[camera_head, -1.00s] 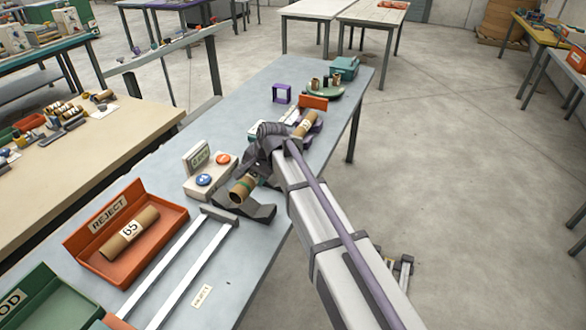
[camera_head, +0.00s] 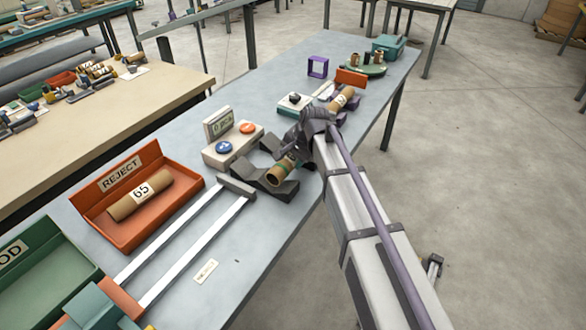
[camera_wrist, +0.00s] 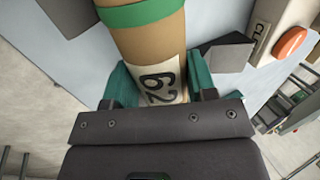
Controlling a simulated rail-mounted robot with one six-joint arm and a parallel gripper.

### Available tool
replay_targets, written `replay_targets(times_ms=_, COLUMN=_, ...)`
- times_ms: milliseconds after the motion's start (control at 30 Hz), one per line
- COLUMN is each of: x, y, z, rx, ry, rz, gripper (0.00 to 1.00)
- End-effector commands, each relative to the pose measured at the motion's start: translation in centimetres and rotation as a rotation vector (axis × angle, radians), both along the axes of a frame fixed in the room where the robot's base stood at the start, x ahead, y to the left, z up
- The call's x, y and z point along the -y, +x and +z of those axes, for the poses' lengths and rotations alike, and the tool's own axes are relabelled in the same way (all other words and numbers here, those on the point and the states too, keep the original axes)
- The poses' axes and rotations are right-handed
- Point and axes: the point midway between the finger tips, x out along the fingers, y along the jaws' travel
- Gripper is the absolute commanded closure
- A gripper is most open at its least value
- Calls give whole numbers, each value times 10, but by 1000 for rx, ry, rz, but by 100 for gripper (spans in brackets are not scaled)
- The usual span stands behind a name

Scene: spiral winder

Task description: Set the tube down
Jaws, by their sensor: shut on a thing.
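A brown cardboard tube (camera_head: 283,171) with a green band is in my gripper (camera_head: 297,157), at the dark grey V-shaped cradle (camera_head: 245,176) on the grey bench. In the wrist view the tube (camera_wrist: 152,42) lies between the teal fingers of my gripper (camera_wrist: 160,85), which are shut on it. Its white label shows a turned number that looks like 62. The tube is low over the cradle; I cannot tell whether it touches it.
Left of the cradle is a counter box (camera_head: 232,146) with blue and orange buttons. The orange reject tray (camera_head: 122,232) holds a tube marked 65. A green tray (camera_head: 60,268) is at the lower left. White rails (camera_head: 180,240) run along the bench.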

Motion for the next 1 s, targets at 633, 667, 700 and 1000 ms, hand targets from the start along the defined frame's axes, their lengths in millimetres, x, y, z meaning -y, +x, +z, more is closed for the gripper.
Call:
replay_targets(times_ms=633, x=0, y=0, z=-21, rx=0, ry=0, rz=0, gripper=43)
replay_targets(times_ms=667, x=0, y=0, z=-21, rx=0, ry=0, rz=0, gripper=41)
replay_targets(times_ms=700, x=0, y=0, z=-21, rx=0, ry=0, rz=0, gripper=37)
replay_targets(times_ms=1000, x=0, y=0, z=-21, rx=0, ry=0, rz=0, gripper=23)
